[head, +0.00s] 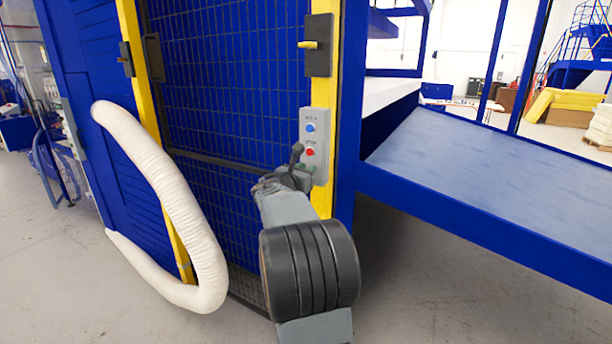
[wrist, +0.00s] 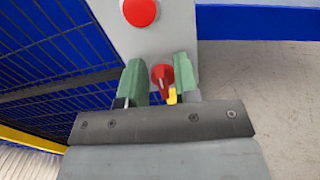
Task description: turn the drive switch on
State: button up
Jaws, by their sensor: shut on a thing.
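The drive switch (wrist: 161,76) is a red knob low on the grey control box (head: 318,119). In the wrist view it sits between my gripper's two green fingers, with a small yellow piece below it. My gripper (wrist: 160,82) is shut on the knob. In the head view my gripper (head: 297,160) is at the lower left of the box and hides the switch. A red button (wrist: 141,12) is on the box above the switch; a blue button (head: 311,127) is higher up.
The box is on a yellow post beside a blue mesh gate (head: 230,80). A black latch with a yellow handle (head: 318,45) is above it. A blue-edged conveyor table (head: 500,185) stands to the right. A white hose (head: 170,190) bends at the left.

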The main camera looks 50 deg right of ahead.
jog(key=shift+s+d+f+m+b, duration=0.1)
jog(key=shift+s+f+m+b, duration=0.2)
jog(key=shift+m+b, duration=2.85)
jog(key=shift+s+d+f+m+b, duration=0.1)
jog(key=shift+s+f+m+b, duration=0.2)
jog(key=shift+m+b, duration=2.8)
jog(key=shift+s+f+m+b, duration=0.3)
jog(key=shift+m+b, duration=1.95)
jog(key=shift+b, duration=1.75)
jog(key=shift+w, duration=0.1)
jog(key=o, duration=0.6)
jog(key=shift+a, duration=0.15)
jog(key=b+v, duration=0.2)
jog(key=v, duration=1.1)
jog(key=shift+a, duration=0.3)
